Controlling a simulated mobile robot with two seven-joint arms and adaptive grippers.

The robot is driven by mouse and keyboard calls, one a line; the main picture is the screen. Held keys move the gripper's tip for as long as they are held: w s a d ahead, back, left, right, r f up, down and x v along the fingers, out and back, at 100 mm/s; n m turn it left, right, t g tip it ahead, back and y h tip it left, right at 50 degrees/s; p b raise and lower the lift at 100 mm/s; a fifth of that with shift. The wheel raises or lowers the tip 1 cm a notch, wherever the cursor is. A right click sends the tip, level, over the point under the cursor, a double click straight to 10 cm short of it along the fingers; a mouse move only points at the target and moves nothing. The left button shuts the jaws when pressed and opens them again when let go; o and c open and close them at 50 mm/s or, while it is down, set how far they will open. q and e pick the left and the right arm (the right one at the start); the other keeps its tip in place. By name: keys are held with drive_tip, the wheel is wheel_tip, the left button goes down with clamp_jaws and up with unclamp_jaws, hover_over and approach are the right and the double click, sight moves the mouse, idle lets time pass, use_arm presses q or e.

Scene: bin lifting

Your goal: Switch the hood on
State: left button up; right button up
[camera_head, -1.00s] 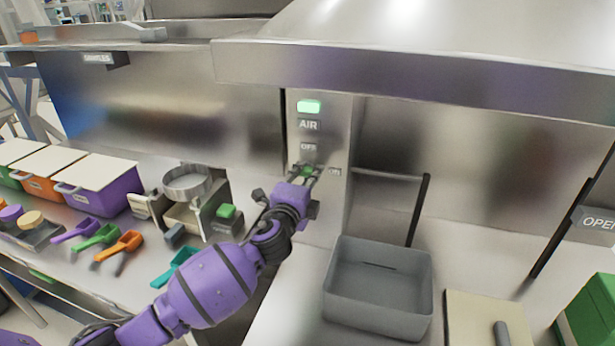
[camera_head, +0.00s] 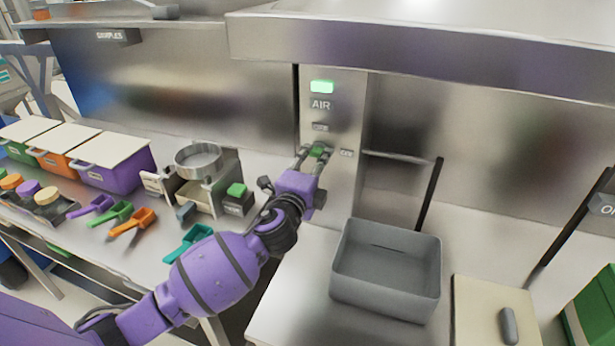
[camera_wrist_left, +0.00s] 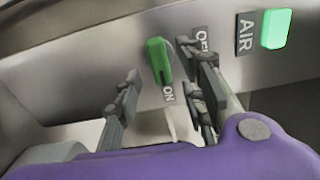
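The hood's control panel (camera_head: 342,190) has a green lamp (camera_head: 321,86) lit above the AIR label; the lamp also glows in the left wrist view (camera_wrist_left: 274,28). Below the OFF label (camera_head: 320,127) is a green rotary knob (camera_head: 318,151). In the left wrist view the knob (camera_wrist_left: 159,61) lies lengthwise with one end at the ON label (camera_wrist_left: 168,93). My left gripper (camera_head: 315,155) is at the panel with its fingers spread on either side of the knob. In the left wrist view a gap shows between the left finger and the knob; contact on the other side is unclear. My right gripper is out of view.
A grey bin (camera_head: 385,270) stands on the counter right of the panel, with a dark bar (camera_head: 428,195) behind it. Left are lidded boxes (camera_head: 110,160), coloured scoops (camera_head: 130,222) and a sieve device (camera_head: 200,160). The hood edge (camera_head: 420,60) overhangs above.

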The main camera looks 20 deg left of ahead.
use_arm(q)
drive_tip(key=s, duration=0.9)
drive_tip(key=shift+a, duration=0.15)
